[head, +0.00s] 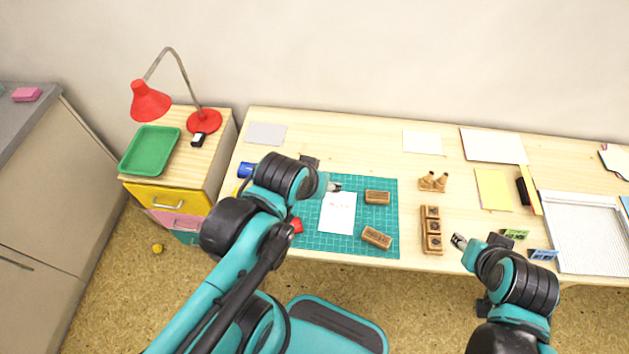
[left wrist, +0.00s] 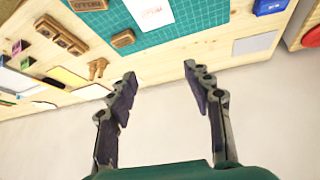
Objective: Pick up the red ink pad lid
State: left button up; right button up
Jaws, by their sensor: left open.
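A small red piece (head: 297,225), the only red seen among the stamp things, shows at the left part of the green mat. My left arm hides most of it, so I cannot tell lid from pad. It is not visible in the left wrist view. My left gripper (head: 323,176) is over the mat, beyond and to the right of the red piece. In the left wrist view the left gripper (left wrist: 158,76) has its fingers wide apart with nothing between them. My right gripper (head: 459,241) is near the table's front edge, right of the wooden stamp holder; its jaw state is unclear.
A blue pad (head: 245,170) lies left of the mat (head: 350,243). A white paper (head: 338,212) and wooden stamps (head: 377,197) (head: 377,237) lie on the mat. The stamp holder (head: 431,231) stands right of it. A red lamp (head: 204,121) and green tray (head: 150,150) stand on the left cabinet.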

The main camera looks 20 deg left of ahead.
aim_at(289, 227)
jog(key=u, duration=1.9)
